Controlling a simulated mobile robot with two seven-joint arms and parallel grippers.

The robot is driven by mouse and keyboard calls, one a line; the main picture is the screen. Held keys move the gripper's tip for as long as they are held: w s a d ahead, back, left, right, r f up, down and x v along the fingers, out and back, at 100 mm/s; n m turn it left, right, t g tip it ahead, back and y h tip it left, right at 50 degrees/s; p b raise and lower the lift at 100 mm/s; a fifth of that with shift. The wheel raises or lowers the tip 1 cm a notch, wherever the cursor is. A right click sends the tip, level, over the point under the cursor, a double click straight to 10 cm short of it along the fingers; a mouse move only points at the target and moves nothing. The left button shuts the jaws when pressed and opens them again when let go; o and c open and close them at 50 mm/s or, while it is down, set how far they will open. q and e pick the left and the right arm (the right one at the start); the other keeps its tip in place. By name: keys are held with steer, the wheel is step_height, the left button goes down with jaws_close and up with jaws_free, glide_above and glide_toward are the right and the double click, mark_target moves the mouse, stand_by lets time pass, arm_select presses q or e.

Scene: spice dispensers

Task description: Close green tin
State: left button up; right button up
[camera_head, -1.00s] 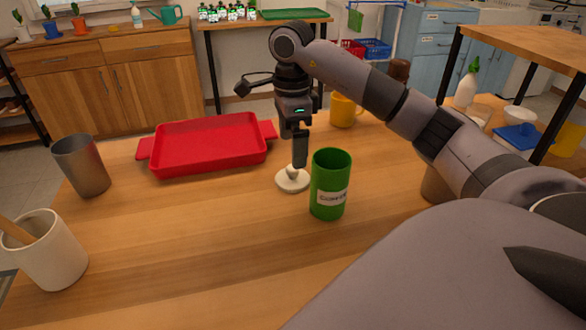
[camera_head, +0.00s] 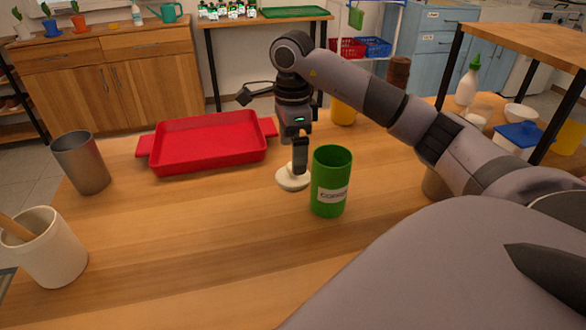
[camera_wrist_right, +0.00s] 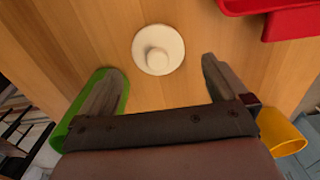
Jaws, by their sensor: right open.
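The green tin (camera_head: 331,172) stands upright and open on the wooden table, with a label on its front. A round white lid with a knob (camera_head: 291,180) lies on the table just left of the tin. The lid also shows in the right wrist view (camera_wrist_right: 158,50), knob up. My right gripper (camera_head: 300,170) points down above the lid, beside the tin. In the wrist view its two fingers (camera_wrist_right: 160,80) are spread wide with nothing between them, and the tin (camera_wrist_right: 75,115) is partly hidden behind one finger. My left gripper is not in view.
A red tray (camera_head: 208,143) lies behind and left of the lid. A metal cup (camera_head: 82,163) and a white crock (camera_head: 45,250) stand at the left. A yellow mug (camera_head: 343,111) is behind my right arm. The table's front middle is clear.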

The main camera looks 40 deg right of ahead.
mark_target(285, 178)
step_height(285, 178, down, 5)
steer(key=shift+s+r, duration=0.1)
steer(key=shift+s, duration=0.05)
steer(key=shift+c, duration=0.3)
steer(key=c, duration=0.9)
